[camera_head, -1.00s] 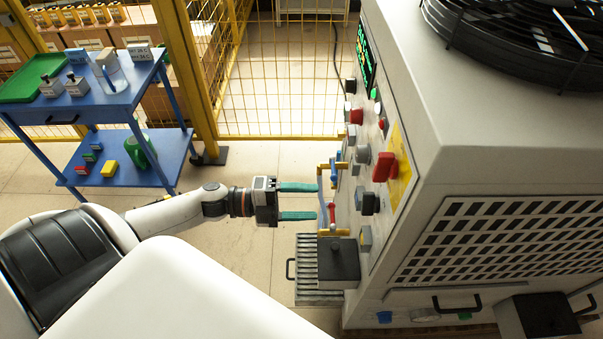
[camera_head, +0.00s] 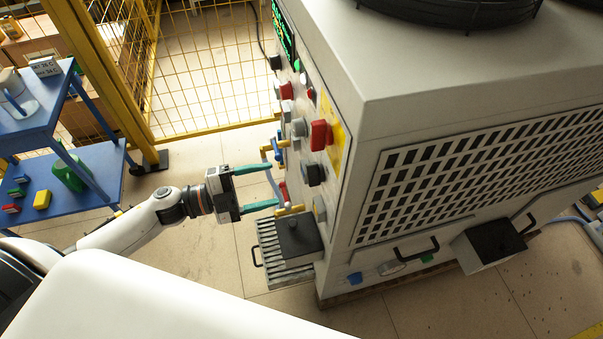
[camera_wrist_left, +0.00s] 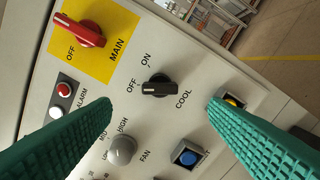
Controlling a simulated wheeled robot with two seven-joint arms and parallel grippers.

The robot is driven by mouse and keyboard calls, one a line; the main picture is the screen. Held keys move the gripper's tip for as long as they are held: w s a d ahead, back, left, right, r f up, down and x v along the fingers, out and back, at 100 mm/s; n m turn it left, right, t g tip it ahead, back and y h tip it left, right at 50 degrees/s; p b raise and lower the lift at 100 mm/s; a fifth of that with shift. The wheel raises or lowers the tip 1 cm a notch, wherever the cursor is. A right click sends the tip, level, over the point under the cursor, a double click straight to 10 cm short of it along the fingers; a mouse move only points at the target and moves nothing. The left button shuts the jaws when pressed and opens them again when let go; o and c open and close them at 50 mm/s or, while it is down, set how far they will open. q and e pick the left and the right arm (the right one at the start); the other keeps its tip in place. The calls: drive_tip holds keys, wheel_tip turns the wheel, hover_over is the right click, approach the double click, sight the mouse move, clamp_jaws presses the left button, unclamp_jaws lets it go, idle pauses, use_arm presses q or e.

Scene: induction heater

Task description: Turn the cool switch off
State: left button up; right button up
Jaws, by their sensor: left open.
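The cool switch (camera_wrist_left: 158,86) is a black rotary knob on the light grey panel in the left wrist view, labelled COOL, with OFF and ON printed beside it. Its grip bar lies roughly level in that view; I cannot tell clearly which mark it points to. In the head view it appears as the black knob (camera_head: 315,174) below the red main switch. My left gripper (camera_head: 274,186) is open and empty, its green fingers pointing at the panel, apart from the knob. In the left wrist view the fingers lie below and to either side of the knob. My right gripper is not in view.
The red MAIN switch (camera_wrist_left: 82,31) is on a yellow plate beside the cool switch. A grey FAN knob (camera_wrist_left: 121,149) and blue button (camera_wrist_left: 187,157) are close by. A black box (camera_head: 298,236) juts from the cabinet. A blue cart (camera_head: 95,165) stands left.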

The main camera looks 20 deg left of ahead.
sight(315, 174)
use_arm(q)
drive_tip(key=p+x, duration=0.1)
drive_tip(key=x, duration=0.8)
